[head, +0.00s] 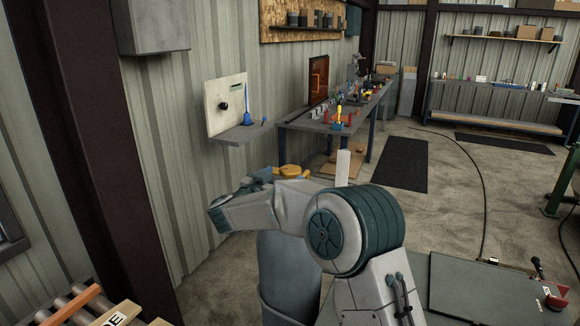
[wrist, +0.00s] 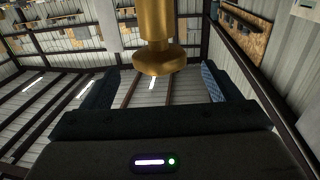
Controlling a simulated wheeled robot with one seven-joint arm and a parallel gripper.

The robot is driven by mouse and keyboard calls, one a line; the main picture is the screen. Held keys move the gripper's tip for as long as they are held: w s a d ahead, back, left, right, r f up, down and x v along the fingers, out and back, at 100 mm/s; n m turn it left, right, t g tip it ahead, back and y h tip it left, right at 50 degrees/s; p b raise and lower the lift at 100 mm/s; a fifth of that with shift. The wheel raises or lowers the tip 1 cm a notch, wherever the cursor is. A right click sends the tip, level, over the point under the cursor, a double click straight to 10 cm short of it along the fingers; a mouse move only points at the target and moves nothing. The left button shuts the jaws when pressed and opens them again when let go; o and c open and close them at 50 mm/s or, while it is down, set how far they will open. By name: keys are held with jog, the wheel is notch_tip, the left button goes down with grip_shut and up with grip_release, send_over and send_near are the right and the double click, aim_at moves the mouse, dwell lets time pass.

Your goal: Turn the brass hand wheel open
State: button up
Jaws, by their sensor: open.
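In the wrist view a brass part (wrist: 158,58) hangs in from the top edge: a stem ending in a wider round flange. Whether it belongs to the hand wheel I cannot tell; no full wheel rim shows there. My gripper (wrist: 160,72) has its two dark fingers wide apart, one on each side of the flange in the picture, with clear gaps. Nothing is between them in their grip. In the head view a yellow-orange piece (head: 291,171) shows just behind my arm; its shape is partly hidden. My fingers are not clearly visible in that view.
A grey-blue drum (head: 280,268) stands behind my arm. A wall panel with a black knob (head: 223,106) has a small shelf (head: 236,133) below it. A cluttered workbench (head: 318,123) stands behind. A dark mat (head: 398,164) lies on open floor.

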aim_at(291, 168)
jog(key=p+x, duration=0.1)
jog(key=x, duration=0.4)
jog(key=shift+w+d, duration=0.1)
jog(key=c, duration=1)
